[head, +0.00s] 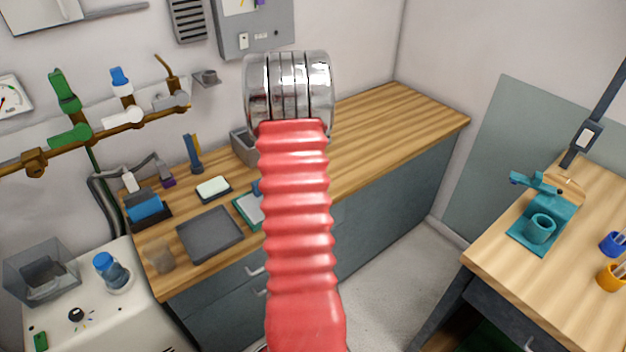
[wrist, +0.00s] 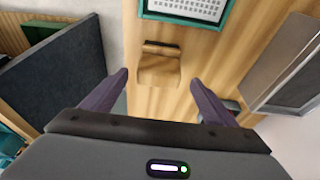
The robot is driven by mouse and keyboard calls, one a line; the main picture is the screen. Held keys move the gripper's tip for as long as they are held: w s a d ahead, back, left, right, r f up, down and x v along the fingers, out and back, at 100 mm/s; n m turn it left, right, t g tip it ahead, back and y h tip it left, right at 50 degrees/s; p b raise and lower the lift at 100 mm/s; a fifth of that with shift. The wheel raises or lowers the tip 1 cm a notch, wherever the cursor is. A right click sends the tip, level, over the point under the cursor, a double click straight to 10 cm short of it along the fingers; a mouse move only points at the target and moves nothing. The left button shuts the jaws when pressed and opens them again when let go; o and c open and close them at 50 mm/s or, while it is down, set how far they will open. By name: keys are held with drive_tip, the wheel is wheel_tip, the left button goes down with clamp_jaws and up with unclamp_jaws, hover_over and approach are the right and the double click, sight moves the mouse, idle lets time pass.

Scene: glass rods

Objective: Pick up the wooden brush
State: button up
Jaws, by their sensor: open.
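The wooden brush (wrist: 159,70) shows in the wrist view as a small light-brown block with a dark strip along its far edge. It lies on the wooden counter (wrist: 215,75). My gripper (wrist: 158,78) is open, with one dark purple finger on each side of the brush in the picture. I see no contact between the fingers and the brush, and the height between them is hard to judge. In the head view my red ribbed arm and its chrome joint cover part of the counter. The gripper and the brush cannot be made out there.
A teal-framed panel (wrist: 185,8) lies just beyond the brush. A dark grey slab (wrist: 55,70) is at left and a grey bin (wrist: 290,65) at right. In the head view, a dark tray (head: 210,234) and a white block (head: 213,187) sit left of my arm. The counter's far right is clear.

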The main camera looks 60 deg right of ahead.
drive_tip(key=shift+x, duration=1.3)
drive_tip(key=shift+x, duration=2.6)
drive_tip(key=shift+c, duration=0.2)
drive_tip(key=shift+r, duration=0.1)
drive_tip(key=c, duration=1.2)
drive_tip(key=shift+o, duration=0.2)
wheel_tip(320, 180, up, 10)
